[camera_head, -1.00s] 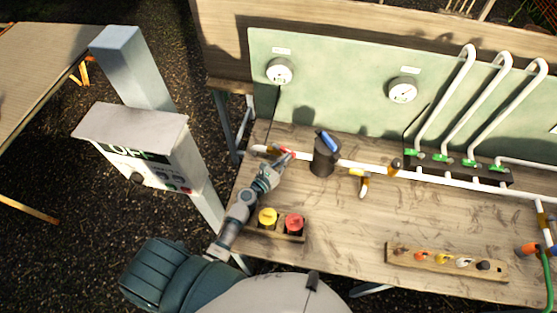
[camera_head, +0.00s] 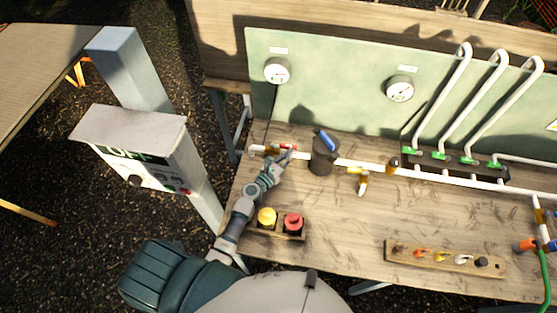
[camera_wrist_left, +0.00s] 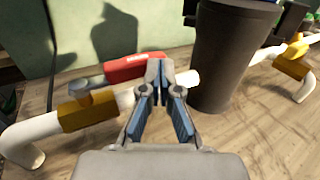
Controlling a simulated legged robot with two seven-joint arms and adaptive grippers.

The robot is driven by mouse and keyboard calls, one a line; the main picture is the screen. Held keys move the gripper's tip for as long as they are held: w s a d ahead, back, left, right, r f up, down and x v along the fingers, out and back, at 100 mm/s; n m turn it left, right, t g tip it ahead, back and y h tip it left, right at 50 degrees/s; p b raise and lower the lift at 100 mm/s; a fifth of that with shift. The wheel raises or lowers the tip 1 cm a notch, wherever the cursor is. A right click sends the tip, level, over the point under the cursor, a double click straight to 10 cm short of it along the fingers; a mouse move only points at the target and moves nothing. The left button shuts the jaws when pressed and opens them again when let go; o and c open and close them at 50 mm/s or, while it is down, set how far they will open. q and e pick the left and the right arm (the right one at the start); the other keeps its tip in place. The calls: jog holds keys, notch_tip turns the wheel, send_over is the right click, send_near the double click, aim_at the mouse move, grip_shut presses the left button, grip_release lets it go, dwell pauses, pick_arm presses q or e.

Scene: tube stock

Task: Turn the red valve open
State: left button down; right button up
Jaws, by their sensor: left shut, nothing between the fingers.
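The red valve handle (camera_wrist_left: 137,66) lies along the white pipe, beyond and to the left of my left gripper's fingertips in the left wrist view. Its brass-coloured body (camera_wrist_left: 86,112) sits on the pipe at the left. The handle also shows as a small red bar in the head view (camera_head: 284,147). My left gripper (camera_wrist_left: 158,66) is shut and empty, its tips close to the handle's right end; I cannot tell whether they touch. It shows in the head view (camera_head: 284,160) just below the pipe. My right gripper is not in view.
A dark cylinder with a blue handle (camera_head: 322,157) stands just right of my left gripper. A wooden rack (camera_head: 415,256) lies at the right. The middle of the bench is mostly clear.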

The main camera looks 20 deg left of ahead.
pick_arm(q)
jog(key=shift+a, duration=0.35)
jog(key=shift+s+a, duration=0.1)
jog(key=shift+s, duration=0.1)
jog(key=v, duration=1)
jog(key=shift+s, duration=0.75)
jog(key=shift+a+f, duration=0.1)
